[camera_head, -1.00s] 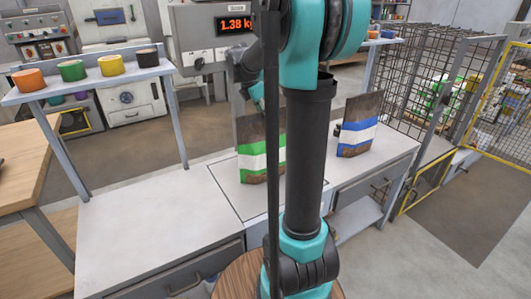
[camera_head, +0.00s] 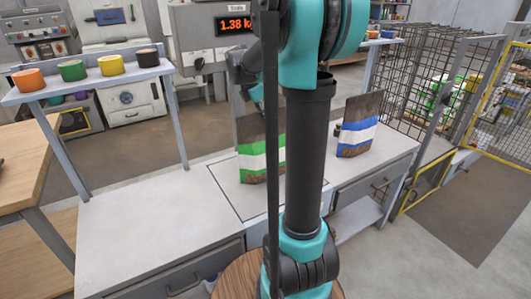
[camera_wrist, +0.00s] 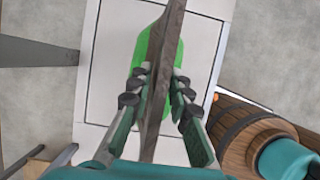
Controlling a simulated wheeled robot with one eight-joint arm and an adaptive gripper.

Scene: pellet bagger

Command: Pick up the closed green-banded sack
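The green-banded sack (camera_head: 252,162) stands upright on the bench, brown at top and bottom with green and white bands, partly hidden behind my arm in the head view. In the wrist view, I look down on the thin brown top edge of this sack (camera_wrist: 168,50), with green showing around it. My gripper (camera_wrist: 162,80) is above it, with one finger on each side of the brown edge. The fingers look apart, with narrow gaps to the sack, so it is open around the top. My gripper is hidden behind my arm in the head view.
A blue-banded sack (camera_head: 357,127) stands to the right on the bench (camera_head: 150,222). A scale display (camera_head: 234,25) reads about 1.38. A shelf (camera_head: 100,84) with several coloured cups is at the left, a wire cage (camera_head: 430,70) at the right. The bench's left part is clear.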

